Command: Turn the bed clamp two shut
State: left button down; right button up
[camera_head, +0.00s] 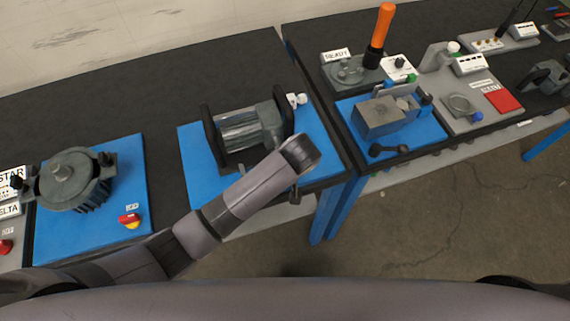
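A machine unit with a grey cylinder (240,130) between dark upright end plates sits on a blue base plate (196,150) at the middle of the bench. A white knob or fitting (296,99) shows at its right end. A small dark lever-like part (294,196) shows at the plate's front edge, below my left wrist; I cannot tell if it is a bed clamp. No part is clearly marked as bed clamp two. My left arm reaches over the front of the plate, and its wrist hides part of the unit. No fingers of either gripper show.
A motor-like unit (75,180) on a blue plate stands at the left, with a red-yellow switch (129,221). On the right bench are a grey block fixture (380,118), an orange-handled lever (380,35) and a red panel (503,100). The dark bench top behind is clear.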

dwell(0.4)
pick_arm(q)
jog(key=c, duration=1.6)
grip_release()
jog(key=v, duration=1.2)
